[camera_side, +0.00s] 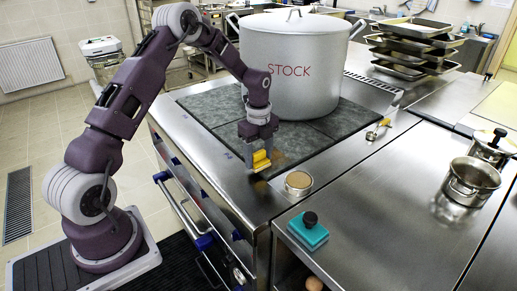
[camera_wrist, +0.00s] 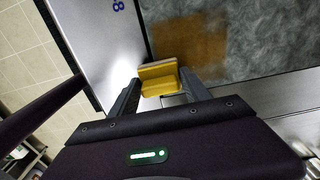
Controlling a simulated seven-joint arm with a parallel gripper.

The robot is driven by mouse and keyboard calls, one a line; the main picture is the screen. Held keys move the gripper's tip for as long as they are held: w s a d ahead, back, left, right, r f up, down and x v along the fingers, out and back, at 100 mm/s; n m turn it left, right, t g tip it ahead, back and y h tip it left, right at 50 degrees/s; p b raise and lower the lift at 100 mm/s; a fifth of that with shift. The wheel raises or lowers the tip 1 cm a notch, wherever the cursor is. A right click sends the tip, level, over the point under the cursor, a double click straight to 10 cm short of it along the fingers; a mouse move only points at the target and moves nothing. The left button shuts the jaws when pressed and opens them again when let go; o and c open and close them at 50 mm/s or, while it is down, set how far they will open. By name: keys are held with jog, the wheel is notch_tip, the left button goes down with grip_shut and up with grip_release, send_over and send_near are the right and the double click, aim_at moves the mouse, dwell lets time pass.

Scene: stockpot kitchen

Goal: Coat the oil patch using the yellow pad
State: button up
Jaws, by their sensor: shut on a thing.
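My gripper (camera_side: 260,143) is shut on the yellow pad (camera_side: 261,160), which hangs below the fingers near the front edge of the cooktop. In the wrist view the pad (camera_wrist: 159,78) sits between the two fingertips (camera_wrist: 158,90). The oil patch (camera_wrist: 189,42) is a brown, roughly square stain on the grey cooktop, just beyond the pad. In the side view the patch (camera_side: 283,158) shows only partly, behind the gripper and pad. I cannot tell whether the pad touches the surface.
A large stockpot (camera_side: 292,60) stands on the cooktop behind my gripper. A small round tin (camera_side: 299,182) and a teal block with a black knob (camera_side: 308,232) are to the front right. Stacked trays (camera_side: 415,45) and small pots (camera_side: 472,180) stand farther right. The right steel counter is largely clear.

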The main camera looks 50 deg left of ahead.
aim_at(280, 152)
jog(key=shift+w+f, duration=0.3)
jog(key=shift+w, duration=0.2)
jog(key=shift+w+f, duration=0.25)
jog(key=shift+w, duration=0.25)
jog(key=shift+c, duration=0.5)
jog(key=shift+w, duration=4.55)
jog(key=shift+w+a, duration=0.15)
jog(key=shift+w, duration=0.05)
jog(key=shift+s+a, duration=0.1)
jog(key=shift+a, duration=0.7)
jog(key=shift+s+a, duration=0.15)
jog(key=shift+a, duration=0.05)
jog(key=shift+s, duration=5.35)
jog(key=shift+s+a, duration=0.1)
jog(key=shift+s, duration=0.1)
jog(key=shift+a, duration=0.8)
jog(key=shift+w+a, duration=0.15)
jog(key=shift+w, duration=4.75)
jog(key=shift+w+r, duration=0.15)
jog(key=shift+w, duration=0.55)
jog(key=shift+w+r, duration=0.15)
jog(key=shift+r, duration=0.1)
notch_tip(280, 152, up, 7)
jog(key=shift+r, duration=0.15)
